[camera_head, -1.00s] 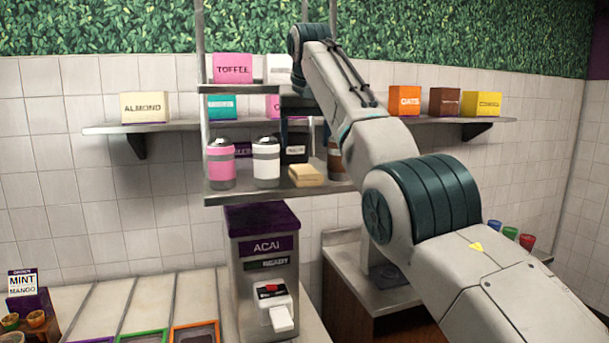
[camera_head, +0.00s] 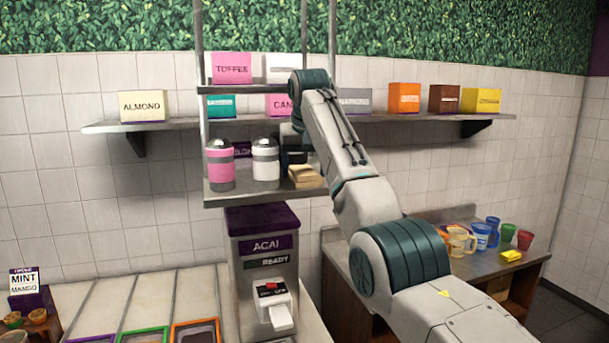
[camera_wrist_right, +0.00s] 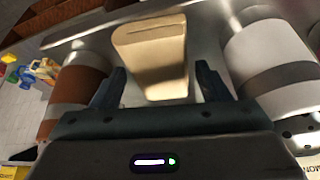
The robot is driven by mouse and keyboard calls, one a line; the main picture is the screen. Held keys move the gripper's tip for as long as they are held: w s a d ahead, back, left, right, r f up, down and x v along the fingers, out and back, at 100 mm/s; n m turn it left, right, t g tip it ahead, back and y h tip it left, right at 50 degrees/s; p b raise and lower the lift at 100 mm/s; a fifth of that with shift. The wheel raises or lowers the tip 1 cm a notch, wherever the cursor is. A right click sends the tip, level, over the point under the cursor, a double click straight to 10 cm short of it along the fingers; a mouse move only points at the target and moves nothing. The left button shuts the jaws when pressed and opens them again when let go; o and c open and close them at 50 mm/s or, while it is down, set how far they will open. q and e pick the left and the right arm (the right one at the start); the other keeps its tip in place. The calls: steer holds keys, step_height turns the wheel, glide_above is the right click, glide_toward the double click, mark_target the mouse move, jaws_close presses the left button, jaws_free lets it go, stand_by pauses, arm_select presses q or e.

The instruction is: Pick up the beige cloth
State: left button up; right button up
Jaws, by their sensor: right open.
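The beige cloth (camera_head: 306,178) lies folded on the metal shelf, at the right of the white-and-grey jar. In the right wrist view the cloth (camera_wrist_right: 150,50) lies ahead, between the two fingers. My right gripper (camera_wrist_right: 160,78) is open, with one dark finger on each side of the cloth's near end. No finger is seen closed on it. In the head view my right gripper (camera_head: 291,143) is above and behind the cloth, partly hidden by my arm. My left gripper is not in view.
A pink jar (camera_head: 220,165) and a white-and-grey jar (camera_head: 265,162) stand left of the cloth on the shelf (camera_head: 240,194). In the wrist view, a brown jar (camera_wrist_right: 80,88) and a white jar (camera_wrist_right: 268,60) flank the gripper closely. Topping boxes sit above.

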steer(key=shift+f, duration=0.2)
stand_by(0.4)
steer(key=shift+c, duration=0.2)
steer(key=c, duration=0.7)
